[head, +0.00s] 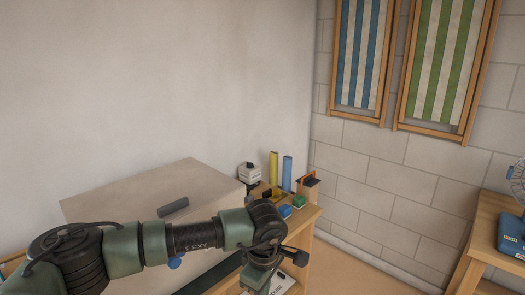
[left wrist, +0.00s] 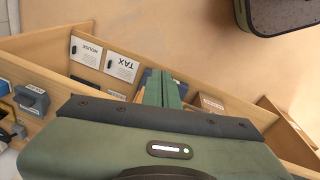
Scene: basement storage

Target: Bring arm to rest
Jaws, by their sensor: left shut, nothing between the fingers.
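My left arm reaches in from the left in the head view, bends at the elbow and points down over the wooden shelf unit (head: 310,218). The left gripper (left wrist: 163,76) shows in the left wrist view with its two green fingers together and nothing between them. It hangs over the shelf unit, which also shows there (left wrist: 50,50). In the head view the fingertips are hidden below the wrist. My right gripper is in neither view.
White cards marked HOUSE (left wrist: 87,52) and TAX (left wrist: 122,67) are in the shelf unit. Yellow (head: 273,168) and blue (head: 287,173) cylinders stand on its top. A beige chest (head: 130,190) is behind my arm. A wooden table (head: 485,235) stands right.

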